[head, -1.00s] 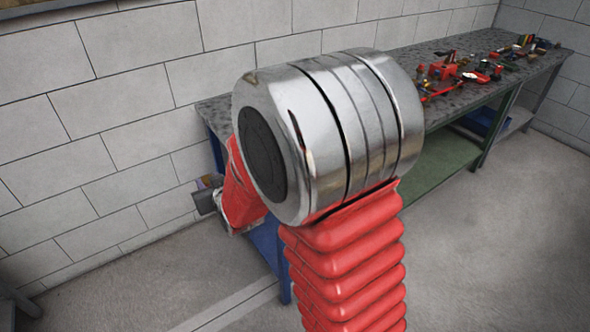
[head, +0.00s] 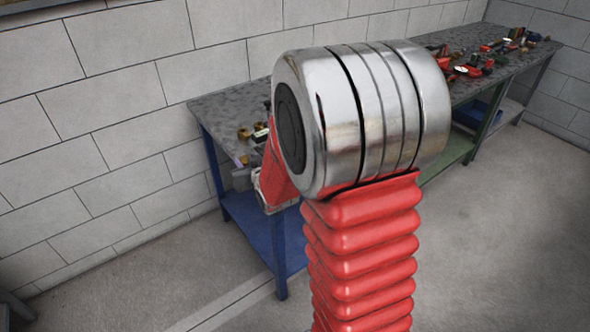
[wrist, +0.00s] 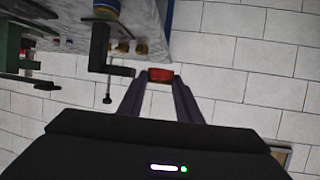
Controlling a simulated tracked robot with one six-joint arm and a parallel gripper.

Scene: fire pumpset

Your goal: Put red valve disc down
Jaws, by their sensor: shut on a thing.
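The red valve disc (wrist: 161,75) shows edge-on as a small red block between the tips of my gripper (wrist: 160,80) in the wrist view. Both dark fingers are shut on it. The disc appears in front of the pale block wall, beside the grey bench top (wrist: 185,45); the exact gap to the bench cannot be told. In the head view my own arm covers much of the middle, and the disc cannot be made out there. The bench top (head: 215,108) shows on both sides of the arm.
Brass fittings (head: 243,133) lie on the bench's near left end. A dark clamp-like piece (wrist: 99,48) with a screw sticks out near my fingers. Red parts and tools (head: 470,70) crowd the far right bench. A blue shelf (head: 250,225) is below; the floor in front is clear.

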